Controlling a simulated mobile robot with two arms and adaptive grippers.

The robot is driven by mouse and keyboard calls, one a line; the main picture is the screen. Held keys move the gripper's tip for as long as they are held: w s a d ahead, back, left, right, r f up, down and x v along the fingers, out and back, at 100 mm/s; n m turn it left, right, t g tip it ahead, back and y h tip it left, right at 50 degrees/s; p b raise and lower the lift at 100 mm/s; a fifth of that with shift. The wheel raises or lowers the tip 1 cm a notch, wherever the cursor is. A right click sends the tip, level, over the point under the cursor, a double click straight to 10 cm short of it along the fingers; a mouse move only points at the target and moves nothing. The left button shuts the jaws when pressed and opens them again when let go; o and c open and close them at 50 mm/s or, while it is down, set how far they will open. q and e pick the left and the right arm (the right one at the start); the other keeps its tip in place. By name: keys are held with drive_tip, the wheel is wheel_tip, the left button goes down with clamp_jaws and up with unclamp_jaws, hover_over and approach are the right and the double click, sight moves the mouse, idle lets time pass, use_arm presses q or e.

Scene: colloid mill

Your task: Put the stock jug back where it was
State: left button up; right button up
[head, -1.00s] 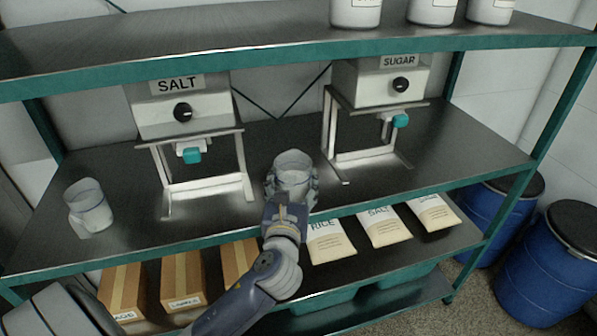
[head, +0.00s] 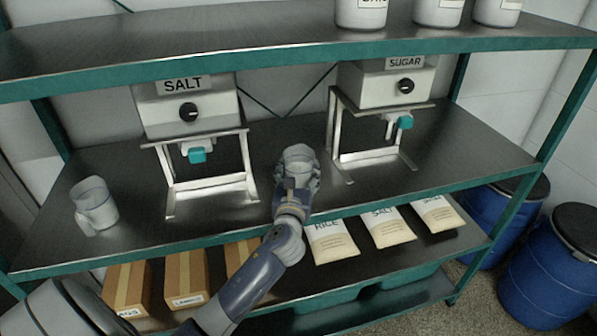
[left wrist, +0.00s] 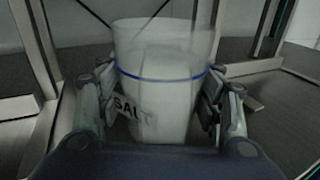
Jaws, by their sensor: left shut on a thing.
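My left gripper (head: 297,180) is shut on a clear jug (head: 298,160) with pale contents. The left wrist view shows this jug (left wrist: 165,85) upright between the fingers, with a blue line around it and a partly hidden label that seems to read SALT. It is between the two dispensers, over the middle shelf (head: 240,222); I cannot tell whether its base touches. A second clear jug (head: 95,206) with pale contents stands at the shelf's left end. My right gripper is not in view.
The SALT dispenser (head: 187,107) stands on a metal frame left of the held jug, the SUGAR dispenser (head: 398,85) on another at right. Bags (head: 333,240) and boxes (head: 185,278) sit below. Shelf is clear between the left jug and SALT frame.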

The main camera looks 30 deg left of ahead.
sight(298, 176)
use_arm(q)
drive_tip(key=shift+f, duration=0.1)
drive_tip(key=o, duration=1.3)
drive_tip(key=shift+c, duration=0.2)
drive_tip(key=shift+o, duration=0.3)
drive_tip(key=b+v, duration=0.1)
drive_tip(key=v, duration=1)
drive_tip(key=shift+s+d, duration=0.25)
drive_tip(key=shift+s, duration=0.25)
